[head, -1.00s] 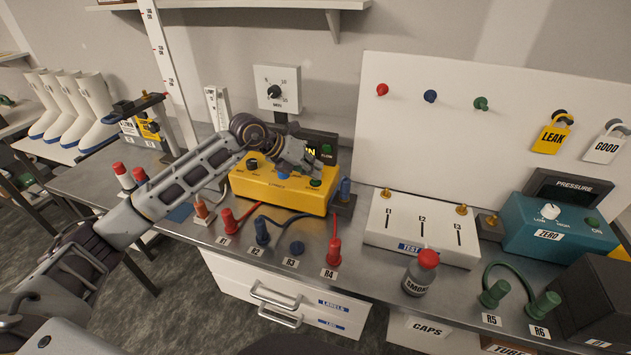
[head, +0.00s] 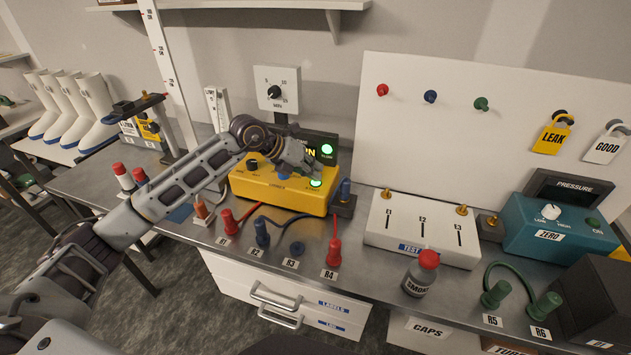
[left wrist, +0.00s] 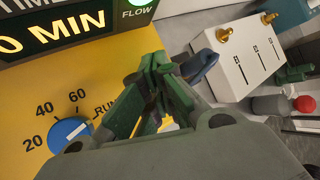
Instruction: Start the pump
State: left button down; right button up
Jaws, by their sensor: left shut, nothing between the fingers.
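The yellow pump box (head: 275,192) stands at the back of the bench. The green button (head: 316,183) on its top right glows bright green. Behind it, the dark timer display (head: 313,143) has a lit green flow lamp (head: 327,149). In the left wrist view the display (left wrist: 60,32) reads "0 MIN" at its visible end, and the flow lamp (left wrist: 138,3) is lit. My left gripper (head: 314,169) is shut and empty, its tips right at the green button; I cannot tell whether they touch it. A blue knob (left wrist: 70,134) shows left of the fingers.
Red and blue plugs (head: 262,232) stand along the front edge. A white test block (head: 420,232), a smoke bottle (head: 421,275) and a teal pressure box (head: 560,232) are to the right. A dial box (head: 277,88) is on the wall behind.

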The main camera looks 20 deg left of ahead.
pick_arm(q)
jog(key=shift+r, duration=0.35)
jog(key=shift+d+r+p, duration=0.1)
jog(key=shift+r+p, duration=0.3)
jog(key=shift+r, duration=0.4)
jog(key=shift+r+p, duration=0.5)
jog(key=shift+p, duration=0.05)
jog(key=shift+r+p, duration=0.4)
jog(key=shift+r, duration=0.35)
jog(key=shift+r+p, duration=0.5)
jog(key=shift+r, duration=0.4)
pick_arm(e)
jog(key=shift+s+d+r, duration=0.1)
jog(key=shift+d+r, duration=0.1)
jog(key=shift+r, duration=0.75)
jog(key=shift+s+d+r, duration=0.1)
jog(key=shift+d+r, duration=0.05)
jog(key=shift+r, duration=0.75)
